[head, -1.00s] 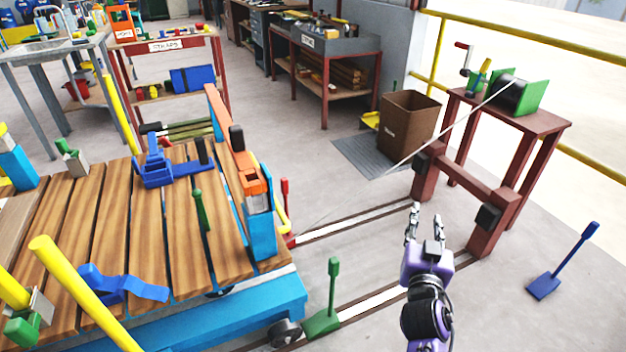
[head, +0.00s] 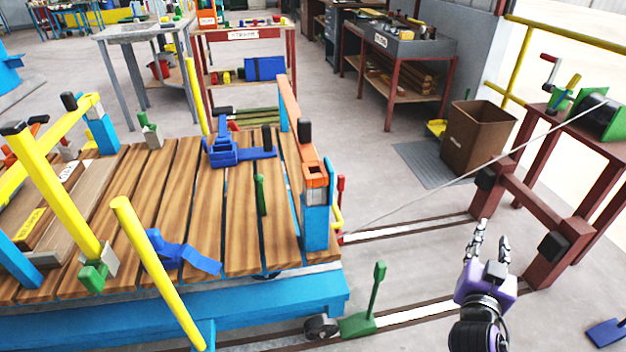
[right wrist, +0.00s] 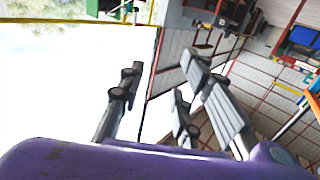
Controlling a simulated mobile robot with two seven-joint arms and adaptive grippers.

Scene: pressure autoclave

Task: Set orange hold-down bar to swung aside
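The orange hold-down bar (head: 290,106) lies along the right end of the wooden-slat cart in the head view. It runs from a blue post at the back to the near blue post (head: 315,225), with an orange block at its near end. A black knob (head: 304,131) stands on it. My right gripper (head: 491,234) is to the right of the cart, over the floor, well apart from the bar. Its fingers are spread and empty, also in the right wrist view (right wrist: 165,95). My left gripper is not in view.
The cart deck (head: 185,190) carries a blue clamp (head: 228,152) and yellow bars (head: 155,265). A green pedal lever (head: 376,290) stands between cart and gripper. A cable stretches from the cart to the green winch (head: 598,112) at right. Red posts (head: 555,260) stand right of my gripper.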

